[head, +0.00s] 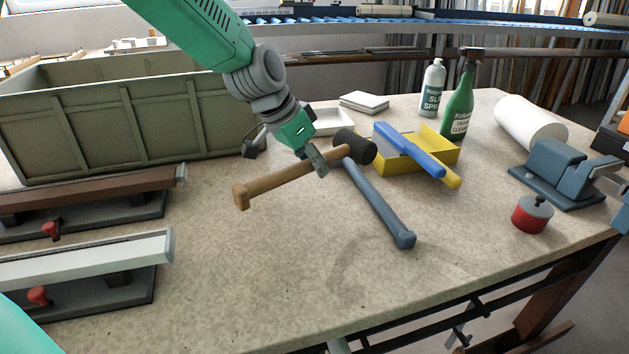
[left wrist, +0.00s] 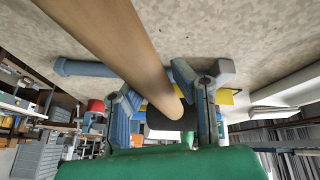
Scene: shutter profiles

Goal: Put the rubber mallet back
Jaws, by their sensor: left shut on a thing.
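The rubber mallet has a black head (head: 354,146) and a wooden handle (head: 275,183). My left gripper (head: 318,160) is shut on the handle just beside the head. The handle points to the front left, and I cannot tell exactly how high it is over the bench. In the left wrist view the handle (left wrist: 115,35) runs between the fingers (left wrist: 168,95), with the black head (left wrist: 185,123) partly hidden beyond them. My right gripper is not in view.
A yellow box (head: 400,160) with a blue-handled brush (head: 415,155) is right of the mallet head. Bottles (head: 460,105), a blue vise (head: 555,170) and a red-based can (head: 532,215) stand right. A green crate (head: 130,115) and profiles (head: 90,255) are left. The front middle is clear.

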